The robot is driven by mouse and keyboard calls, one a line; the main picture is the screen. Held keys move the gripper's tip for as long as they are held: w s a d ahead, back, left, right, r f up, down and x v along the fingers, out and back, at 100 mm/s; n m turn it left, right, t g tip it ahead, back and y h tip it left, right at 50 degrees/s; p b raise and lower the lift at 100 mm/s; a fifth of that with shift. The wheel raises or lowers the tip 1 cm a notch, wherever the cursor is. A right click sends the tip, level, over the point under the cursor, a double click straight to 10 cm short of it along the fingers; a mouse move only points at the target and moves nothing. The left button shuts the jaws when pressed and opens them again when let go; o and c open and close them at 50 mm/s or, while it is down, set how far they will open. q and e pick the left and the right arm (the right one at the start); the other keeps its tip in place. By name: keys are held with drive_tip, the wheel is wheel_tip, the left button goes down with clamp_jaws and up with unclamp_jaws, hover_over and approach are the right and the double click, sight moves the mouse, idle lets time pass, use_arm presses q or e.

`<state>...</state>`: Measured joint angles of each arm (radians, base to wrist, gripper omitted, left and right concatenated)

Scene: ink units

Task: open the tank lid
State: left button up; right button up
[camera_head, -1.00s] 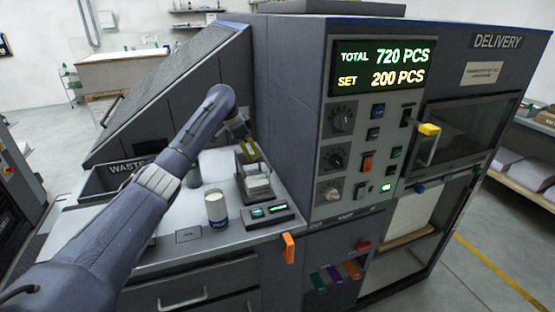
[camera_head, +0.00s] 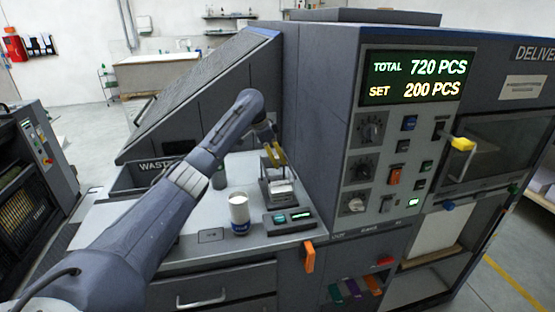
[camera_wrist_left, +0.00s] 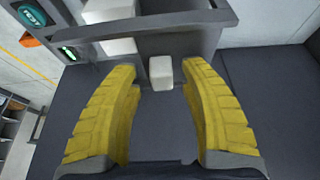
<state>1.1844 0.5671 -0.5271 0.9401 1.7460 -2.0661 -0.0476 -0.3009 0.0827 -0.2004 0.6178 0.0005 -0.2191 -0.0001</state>
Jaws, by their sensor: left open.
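A small dark-framed box (camera_head: 267,190) with pale contents, apparently the tank, stands on the grey counter against the machine's side. In the left wrist view its grey frame (camera_wrist_left: 180,20) runs across the top, and a small pale block (camera_wrist_left: 160,73), perhaps a lid knob, shows between and slightly beyond my fingertips. I cannot tell clearly where the lid is. My left gripper (camera_head: 275,157) has yellow fingers and is over the box's upper part. In the left wrist view the gripper (camera_wrist_left: 159,75) is open, with nothing gripped. My right gripper is not in view.
The tall machine panel (camera_head: 335,130) rises close on the right.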

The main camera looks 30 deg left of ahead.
use_arm(q)
drive_tip(key=v, duration=1.2)
